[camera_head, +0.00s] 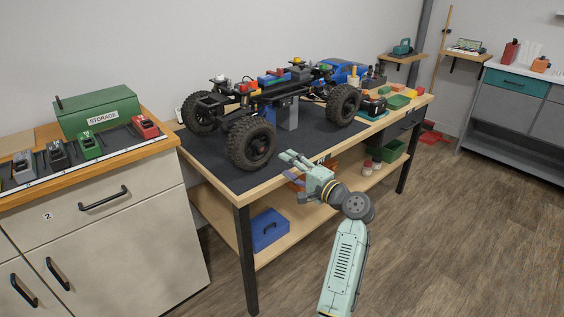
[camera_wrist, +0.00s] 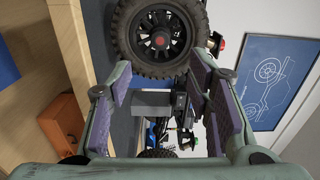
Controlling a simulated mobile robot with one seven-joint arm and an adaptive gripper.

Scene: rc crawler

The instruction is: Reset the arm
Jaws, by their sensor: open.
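My gripper (camera_head: 288,166) is at the front edge of the workbench in the head view, with my pale green arm reaching up from the bottom. Its fingers are apart and nothing is between them. In the wrist view my gripper (camera_wrist: 172,95) also shows open, its purple pads facing each other. A front tyre (camera_head: 251,143) is just beyond and left of my fingertips. A tyre (camera_wrist: 158,36) fills the top of the wrist view, beyond the fingers.
The workbench (camera_head: 227,197) has a lower shelf with a blue box (camera_head: 269,229). A cabinet (camera_head: 95,215) at left bears a green storage box (camera_head: 97,111) and several small coloured units. Grey drawers (camera_head: 518,103) stand at right.

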